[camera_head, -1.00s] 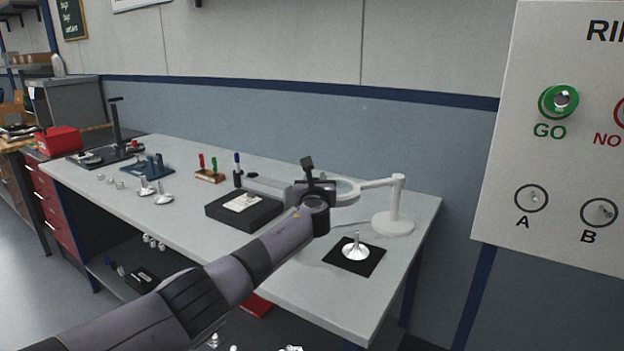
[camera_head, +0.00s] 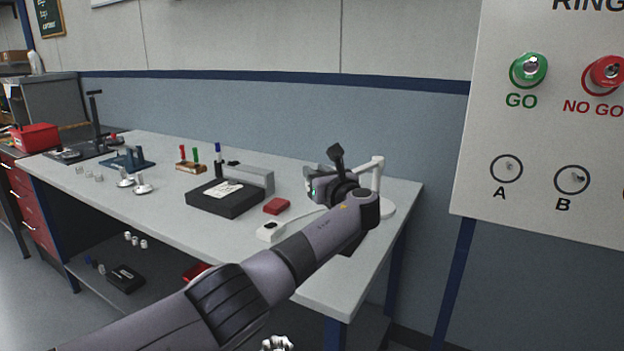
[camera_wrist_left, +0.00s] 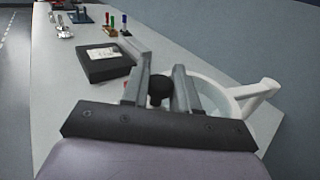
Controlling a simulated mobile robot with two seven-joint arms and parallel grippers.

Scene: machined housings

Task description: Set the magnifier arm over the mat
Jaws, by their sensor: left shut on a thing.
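The magnifier stands at the bench's right end, its white post (camera_head: 378,176) on a round base. Its white ring and lens (camera_wrist_left: 222,96) show beside my fingers in the left wrist view; my gripper mostly hides them in the head view. My left gripper (camera_head: 328,188) is shut on the black knob (camera_wrist_left: 159,89) at the ring's edge. The black mat (camera_head: 350,247) is mostly behind my left forearm, with only a dark sliver showing. The silver part seen on it earlier is hidden now.
A black box with a label (camera_head: 225,198) and a grey bar stand left of the gripper. Pens stand behind. A gauge panel (camera_head: 560,130) is at the right.

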